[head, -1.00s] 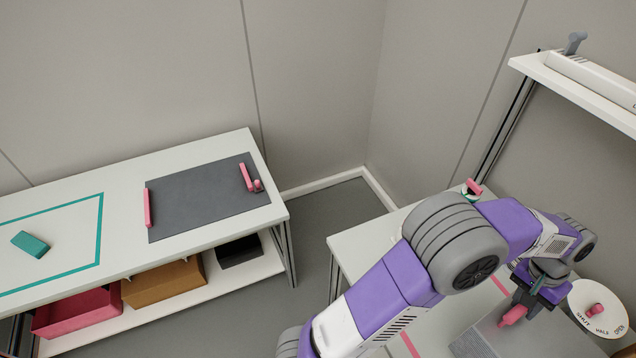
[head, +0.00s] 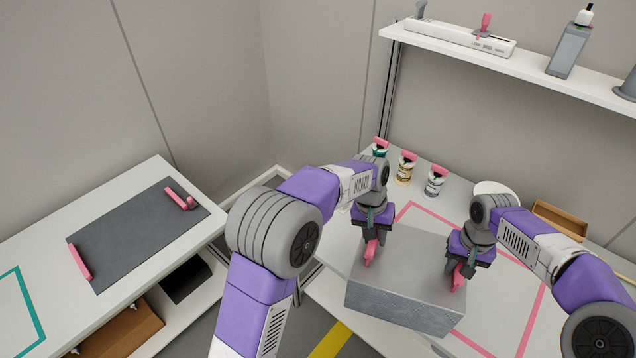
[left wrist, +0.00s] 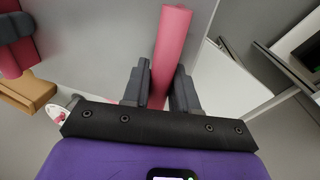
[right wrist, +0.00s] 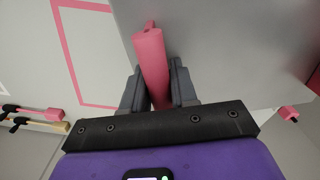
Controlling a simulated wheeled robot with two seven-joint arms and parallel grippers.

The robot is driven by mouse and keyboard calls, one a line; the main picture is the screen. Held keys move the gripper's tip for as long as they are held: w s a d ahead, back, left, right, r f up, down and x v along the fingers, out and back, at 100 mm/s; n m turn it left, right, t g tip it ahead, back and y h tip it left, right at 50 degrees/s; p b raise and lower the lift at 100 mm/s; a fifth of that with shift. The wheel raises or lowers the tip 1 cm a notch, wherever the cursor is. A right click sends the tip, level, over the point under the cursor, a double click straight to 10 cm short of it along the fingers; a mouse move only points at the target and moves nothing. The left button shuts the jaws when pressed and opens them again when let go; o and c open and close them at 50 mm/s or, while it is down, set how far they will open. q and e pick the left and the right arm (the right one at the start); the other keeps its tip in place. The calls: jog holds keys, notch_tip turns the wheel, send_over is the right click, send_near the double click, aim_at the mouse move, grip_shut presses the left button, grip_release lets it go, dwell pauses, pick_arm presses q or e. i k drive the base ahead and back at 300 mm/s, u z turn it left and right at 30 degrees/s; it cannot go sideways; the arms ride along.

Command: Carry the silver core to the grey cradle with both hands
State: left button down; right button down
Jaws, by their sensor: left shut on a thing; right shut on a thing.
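The silver core is a large grey block (head: 408,288) with pink handles, low in the head view at the front edge of the right-hand table. My left gripper (head: 372,250) is shut on its left pink handle, which also shows in the left wrist view (left wrist: 170,50). My right gripper (head: 459,276) is shut on its right pink handle, seen in the right wrist view (right wrist: 152,60). The block looks roughly level; its underside is hidden. The grey cradle seems to be the dark grey pad (head: 130,240) with pink bars on the left counter; nothing lies on it.
A gap of floor with a yellow stripe (head: 330,340) lies between counter (head: 40,245) and table. Several small bottles (head: 405,170), a white disc (head: 495,188) and a wooden tray (head: 560,222) stand behind the block. A shelf (head: 540,68) hangs above.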

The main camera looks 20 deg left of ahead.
aim_at(125, 236)
jog(key=u, duration=0.3)
jog(key=k, duration=0.7)
jog(key=u, duration=0.75)
jog(key=i, duration=0.55)
jog(key=u, duration=1.2)
jog(key=i, duration=1.65)
jog(key=u, duration=0.1)
